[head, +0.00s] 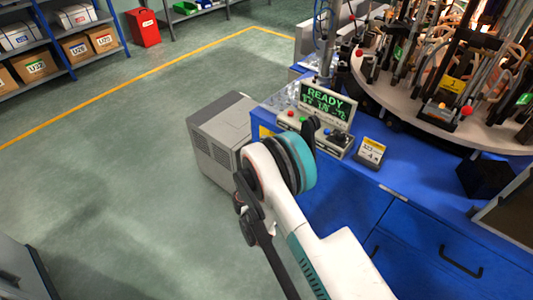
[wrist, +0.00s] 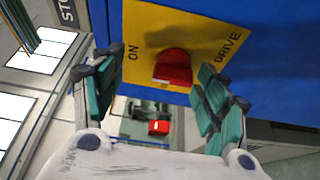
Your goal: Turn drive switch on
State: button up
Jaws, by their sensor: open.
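The drive switch (wrist: 174,67) is a red knob on a yellow plate (wrist: 150,22) marked "ON" and "DRIVE", in the wrist view. My gripper (wrist: 155,85) is open, with one finger on the left of the knob and one on the right. The knob lies between the fingers, with a gap visible on the left; whether the right finger touches it I cannot tell. In the head view my arm hides the gripper and the switch; only a yellow corner shows on the blue cabinet (head: 345,200).
A control box (head: 290,124) with a screen reading "READY" (head: 326,100) stands on the cabinet top, near a small card (head: 371,153). A grey box unit (head: 222,130) stands beside the cabinet. A loaded round carousel (head: 400,92) is at right. The floor at left is clear.

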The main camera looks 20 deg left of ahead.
jog(key=o, duration=0.3)
jog(key=r, duration=0.3)
jog(key=shift+w+a, duration=0.1)
jog(key=shift+w, duration=0.1)
jog(key=r, duration=0.2)
jog(key=s+r, duration=0.1)
jog(key=shift+r, duration=0.4)
jog(key=c, duration=0.3)
jog(key=shift+w+r, duration=0.1)
jog(key=shift+w, duration=0.1)
jog(key=shift+r, duration=0.6)
